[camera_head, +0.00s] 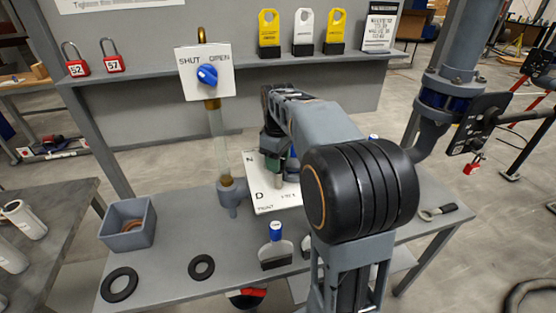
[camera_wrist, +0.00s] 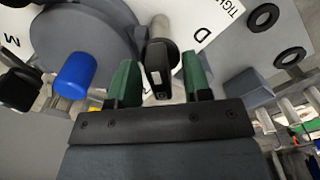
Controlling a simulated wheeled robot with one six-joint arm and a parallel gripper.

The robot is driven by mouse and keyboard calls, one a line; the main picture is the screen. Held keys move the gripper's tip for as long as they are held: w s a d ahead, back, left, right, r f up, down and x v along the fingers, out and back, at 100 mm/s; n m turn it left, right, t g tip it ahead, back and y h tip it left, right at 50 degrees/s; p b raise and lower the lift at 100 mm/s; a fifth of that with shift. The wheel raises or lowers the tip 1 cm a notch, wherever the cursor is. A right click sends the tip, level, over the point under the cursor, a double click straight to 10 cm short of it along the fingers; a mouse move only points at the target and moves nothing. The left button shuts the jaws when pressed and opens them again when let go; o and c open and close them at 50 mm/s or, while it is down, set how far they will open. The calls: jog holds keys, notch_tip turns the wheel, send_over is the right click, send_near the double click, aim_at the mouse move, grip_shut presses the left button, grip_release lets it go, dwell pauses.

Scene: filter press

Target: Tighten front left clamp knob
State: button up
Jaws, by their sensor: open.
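In the wrist view my gripper (camera_wrist: 156,82) has two green fingers, apart and open. A dark-ended piece with a pale grey cylinder (camera_wrist: 158,65) shows between them, with gaps on both sides; I cannot tell whether it is the front left clamp knob. A blue knob (camera_wrist: 75,73) and a black knob (camera_wrist: 20,88) show to its left, by a large grey round body (camera_wrist: 85,35). A white lettered plate (camera_wrist: 205,30) lies beneath. In the head view my gripper (camera_head: 279,165) is low over that plate (camera_head: 268,203); my arm hides most of the round body.
A blue-capped tool (camera_head: 276,230) stands on the grey bench in front of the plate. A valve with a blue handle (camera_head: 207,75) rises at the left. A grey bin (camera_head: 128,225) and black rings (camera_head: 202,267) sit front left. A pipe column (camera_head: 448,90) stands right.

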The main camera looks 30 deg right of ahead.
grip_shut()
dwell(0.5)
jog(key=shift+m, duration=0.3)
jog(key=m+p, duration=0.1)
jog(key=m, duration=0.3)
jog(key=shift+r+p, duration=0.1)
jog(key=shift+p, duration=0.25)
jog(key=m+p, duration=0.1)
jog(key=m, duration=0.3)
jog(key=m+p, duration=0.1)
jog(key=m, duration=0.4)
jog(key=shift+m+p, duration=0.35)
jog(key=shift+m, duration=1.85)
